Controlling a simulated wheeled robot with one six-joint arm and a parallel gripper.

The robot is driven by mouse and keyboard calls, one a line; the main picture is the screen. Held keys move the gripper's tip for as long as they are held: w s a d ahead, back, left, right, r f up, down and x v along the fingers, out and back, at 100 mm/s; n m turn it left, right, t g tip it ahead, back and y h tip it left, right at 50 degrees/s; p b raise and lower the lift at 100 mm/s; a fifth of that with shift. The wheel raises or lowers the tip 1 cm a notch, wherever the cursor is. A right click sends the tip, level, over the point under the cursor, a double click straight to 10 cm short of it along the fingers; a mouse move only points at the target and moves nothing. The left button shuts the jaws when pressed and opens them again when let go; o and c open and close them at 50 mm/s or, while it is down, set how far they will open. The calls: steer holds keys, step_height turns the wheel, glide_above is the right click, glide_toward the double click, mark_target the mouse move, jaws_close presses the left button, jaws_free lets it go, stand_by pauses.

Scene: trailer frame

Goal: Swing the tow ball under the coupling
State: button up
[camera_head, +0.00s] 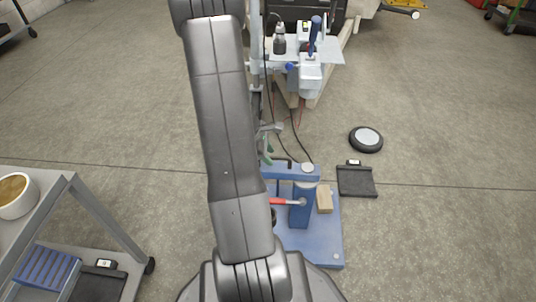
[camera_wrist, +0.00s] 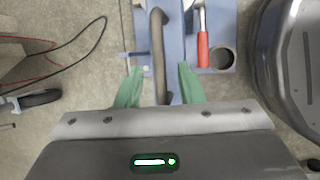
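A blue swing arm (camera_head: 290,172) sits on a blue stand with a post (camera_head: 301,208). A pale round knob, possibly the tow ball (camera_head: 307,167), is at the arm's right end. The trailer drawbar (camera_head: 305,98) lies beyond the stand; the coupling's underside is not clear. My gripper (camera_head: 268,146) is at the left end of the blue arm. In the wrist view, my gripper (camera_wrist: 160,68) has its green fingers apart on either side of a dark grey handle (camera_wrist: 158,45), with gaps showing on both sides.
On the blue base plate (camera_head: 320,245) are a wood block (camera_head: 325,198) and a red-handled hammer (camera_head: 284,201). A black disc (camera_head: 366,139) and a black flat scale (camera_head: 356,181) lie to the right. Dark cables hang near the drawbar. A grey cart (camera_head: 100,215) stands at left.

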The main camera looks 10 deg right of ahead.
jaws_close()
steer(key=shift+w, duration=0.1)
steer(key=shift+w+d+r+m+g+p, duration=0.1)
steer(key=shift+w+r+m+g+p, duration=0.05)
steer(key=shift+w+m+p, duration=0.4)
steer(key=shift+w+d+r+m+g+p, duration=0.15)
steer(key=shift+w+m+p, duration=0.25)
steer(key=shift+p, duration=0.2)
steer(key=w+d+m+g+y+p, duration=0.3)
steer(key=w+d+m+g+p, duration=0.2)
steer(key=d+m, duration=0.9)
steer(key=shift+w+d+f+m+y+p, duration=0.35)
steer(key=shift+w+m+p, duration=0.85)
steer(key=shift+w, duration=0.8)
steer(key=shift+d+r, duration=0.1)
